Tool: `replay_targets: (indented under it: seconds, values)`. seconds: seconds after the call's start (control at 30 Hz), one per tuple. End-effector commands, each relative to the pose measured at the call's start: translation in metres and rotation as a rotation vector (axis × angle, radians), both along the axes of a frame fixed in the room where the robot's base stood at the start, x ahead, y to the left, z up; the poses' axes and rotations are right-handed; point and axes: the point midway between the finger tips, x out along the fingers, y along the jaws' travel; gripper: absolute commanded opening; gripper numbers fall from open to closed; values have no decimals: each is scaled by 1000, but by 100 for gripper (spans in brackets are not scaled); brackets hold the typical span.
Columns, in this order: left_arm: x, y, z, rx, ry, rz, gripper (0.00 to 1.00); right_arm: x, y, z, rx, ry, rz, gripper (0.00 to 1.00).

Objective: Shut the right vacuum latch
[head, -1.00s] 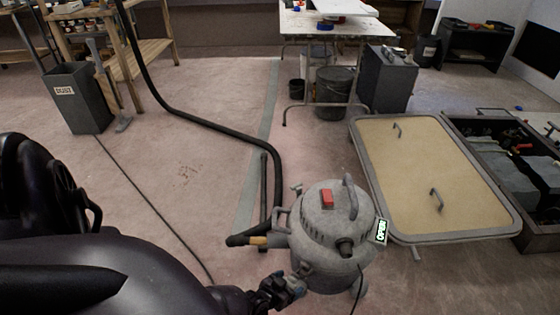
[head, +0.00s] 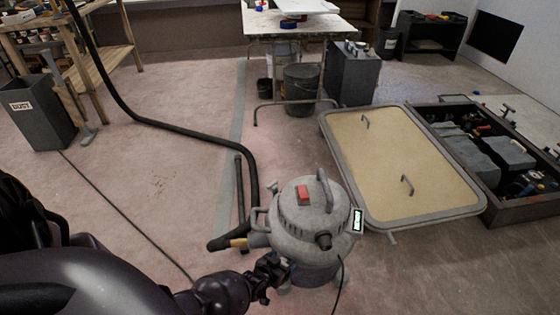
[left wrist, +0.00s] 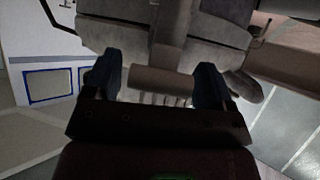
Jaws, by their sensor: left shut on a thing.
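The grey shop vacuum (head: 303,240) stands on the floor at the lower middle of the head view, with a red switch (head: 303,194) and a top handle. My left gripper (head: 279,270) is at the lower left side of the drum. In the left wrist view, its two blue fingers (left wrist: 157,80) are on either side of a short grey bar, the latch (left wrist: 160,79), which they hold. The latch is mostly hidden by the gripper in the head view. My right gripper is not in view.
A black hose (head: 190,128) runs along the floor to the vacuum's left side. A tan hatch panel with a grey rim (head: 335,150) lies to the right, beside an open bay (head: 500,215). A dust bin (head: 42,120) stands at left.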

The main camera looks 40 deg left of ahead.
Motion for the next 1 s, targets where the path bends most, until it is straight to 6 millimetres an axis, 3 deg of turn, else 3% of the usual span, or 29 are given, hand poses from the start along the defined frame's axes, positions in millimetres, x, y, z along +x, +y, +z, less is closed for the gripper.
replay_targets:
  seconds: [0.5, 0.53, 0.63, 1.0]
  values:
    - [5, 2, 3, 2, -8, 2, 35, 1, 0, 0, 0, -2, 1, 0]
    - [5, 2, 3, 2, -8, 2, 82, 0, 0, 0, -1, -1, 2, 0]
    - [4, 2, 2, 1, -5, 2, 97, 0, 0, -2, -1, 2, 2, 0]
    - [-2, 1, 5, 0, -3, 2, 100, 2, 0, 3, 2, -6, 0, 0]
